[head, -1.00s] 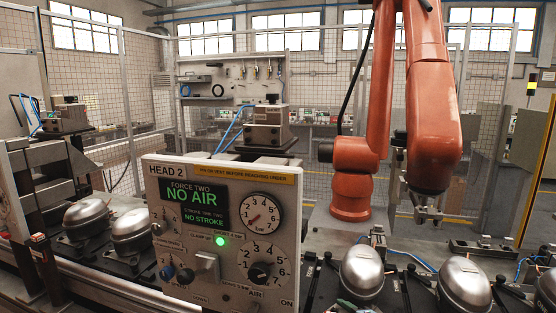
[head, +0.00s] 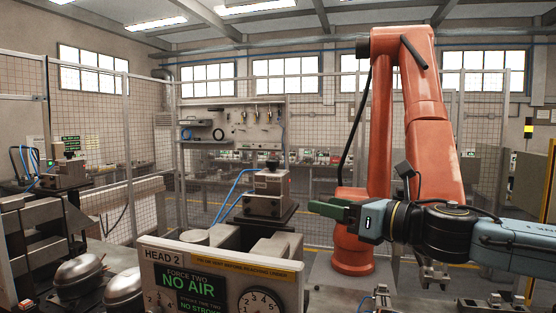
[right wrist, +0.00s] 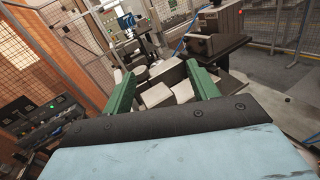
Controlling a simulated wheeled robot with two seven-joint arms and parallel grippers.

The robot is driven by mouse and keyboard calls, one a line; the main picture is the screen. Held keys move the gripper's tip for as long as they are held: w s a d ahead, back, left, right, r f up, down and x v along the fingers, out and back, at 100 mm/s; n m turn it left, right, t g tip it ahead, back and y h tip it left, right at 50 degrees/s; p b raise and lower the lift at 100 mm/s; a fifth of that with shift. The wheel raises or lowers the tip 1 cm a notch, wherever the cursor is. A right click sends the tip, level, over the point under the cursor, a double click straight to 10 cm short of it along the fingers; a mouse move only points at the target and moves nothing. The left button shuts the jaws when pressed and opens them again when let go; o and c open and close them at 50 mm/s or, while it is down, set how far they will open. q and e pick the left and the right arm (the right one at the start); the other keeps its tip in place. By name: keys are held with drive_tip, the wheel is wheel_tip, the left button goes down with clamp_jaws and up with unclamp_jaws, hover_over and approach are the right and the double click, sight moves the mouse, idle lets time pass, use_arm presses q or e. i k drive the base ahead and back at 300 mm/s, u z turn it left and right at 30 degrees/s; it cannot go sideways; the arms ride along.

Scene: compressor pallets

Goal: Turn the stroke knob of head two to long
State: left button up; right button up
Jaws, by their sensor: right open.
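The HEAD 2 panel (head: 220,257) stands at the bottom of the head view, cut off by the frame edge. Its display (head: 190,290) reads FORCE TWO, NO AIR, with NO STROKE below. The top of its round gauge (head: 260,302) shows at the right. The panel's lower knobs, with the stroke knob, are out of frame. My right gripper (head: 322,208) is in the air above and right of the panel, pointing left. In the right wrist view its green fingers (right wrist: 163,82) are spread with nothing between them. My left gripper is not in view.
A grey block-shaped machine part (head: 268,192) with blue hoses stands behind the panel. Silver compressors (head: 78,274) sit at the lower left. An orange robot arm (head: 425,110) stands behind my right arm. Wire fencing (head: 100,140) closes the back.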

sight(272, 164)
drive_tip(key=i, duration=0.85)
